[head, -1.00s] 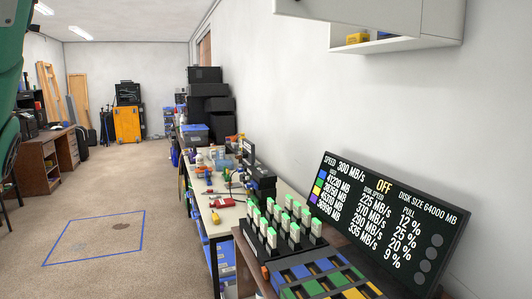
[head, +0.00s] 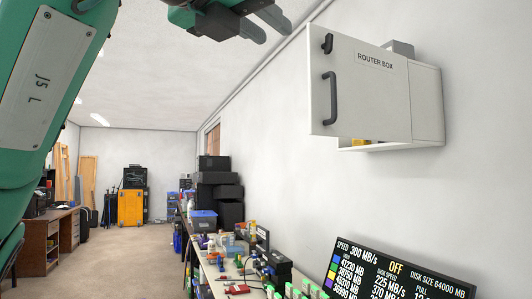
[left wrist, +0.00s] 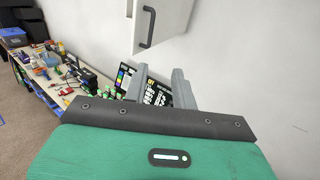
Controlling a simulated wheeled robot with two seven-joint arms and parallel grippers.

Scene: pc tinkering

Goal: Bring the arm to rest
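My left arm (head: 50,110), green with a label plate, comes in from the left in the head view. My left gripper (head: 276,30) is raised high at the top of the head view, left of the wall cabinet and seemingly clear of it. In the left wrist view its two grey fingers (left wrist: 158,80) stand apart with nothing visible between them. The display panel shows behind them there. My right gripper is in neither view.
A white router box (head: 375,95) with dark handles hangs on the right wall, its door standing away from the body. Below are the cluttered workbench (head: 212,274) and black display panel (head: 395,272). The aisle floor (head: 120,262) at left is clear.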

